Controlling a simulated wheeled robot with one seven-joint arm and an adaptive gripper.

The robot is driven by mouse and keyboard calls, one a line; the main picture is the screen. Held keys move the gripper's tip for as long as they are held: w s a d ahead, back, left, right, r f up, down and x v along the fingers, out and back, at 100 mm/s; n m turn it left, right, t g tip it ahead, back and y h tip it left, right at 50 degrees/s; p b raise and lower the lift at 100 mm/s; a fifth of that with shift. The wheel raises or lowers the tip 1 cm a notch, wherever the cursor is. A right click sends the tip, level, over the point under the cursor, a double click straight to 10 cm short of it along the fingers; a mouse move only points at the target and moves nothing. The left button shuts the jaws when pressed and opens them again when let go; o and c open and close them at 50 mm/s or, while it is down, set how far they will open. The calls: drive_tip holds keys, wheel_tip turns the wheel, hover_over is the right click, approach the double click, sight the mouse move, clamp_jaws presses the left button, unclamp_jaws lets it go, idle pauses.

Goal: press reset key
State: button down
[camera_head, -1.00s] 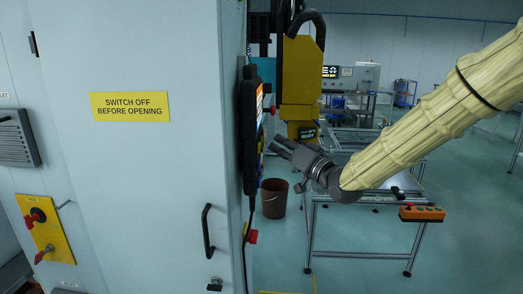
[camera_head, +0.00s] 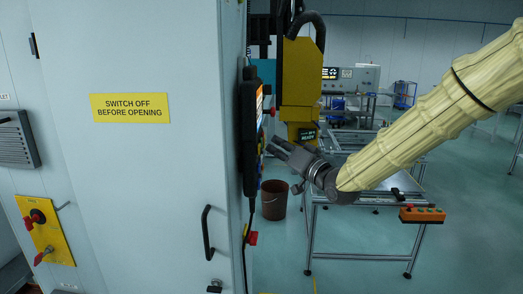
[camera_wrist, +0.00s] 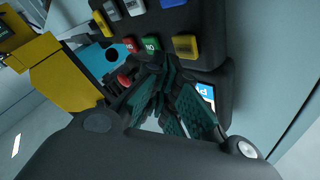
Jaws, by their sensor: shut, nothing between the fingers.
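A black control pendant (camera_head: 250,130) hangs on the side of the grey cabinet, seen almost edge-on in the head view. In the wrist view, its keypad (camera_wrist: 215,15) carries a red key (camera_wrist: 129,45), a green key (camera_wrist: 151,45), a yellow key (camera_wrist: 186,45), a blue key (camera_wrist: 172,3) and pale keys. Their lettering is too small or tilted to tell which one is reset. My gripper (camera_head: 274,147) is shut and empty, its fingertips close to the pendant's face. In the wrist view the fingertips (camera_wrist: 158,66) appear just below the green key; contact cannot be told.
The cabinet door (camera_head: 130,190) has a black handle (camera_head: 207,232). A yellow machine (camera_head: 300,75) stands behind the pendant. A brown bucket (camera_head: 274,200) and a bench with an orange button box (camera_head: 422,214) are beyond. A red knob (camera_wrist: 124,80) shows beside my fingers.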

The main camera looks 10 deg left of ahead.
drive_tip(key=shift+a, duration=0.2)
idle(0.6)
drive_tip(key=shift+a, duration=0.25)
drive_tip(key=shift+a, duration=0.4)
idle(1.0)
drive_tip(key=shift+d, duration=0.85)
drive_tip(key=d, duration=0.5)
idle(0.5)
idle(0.5)
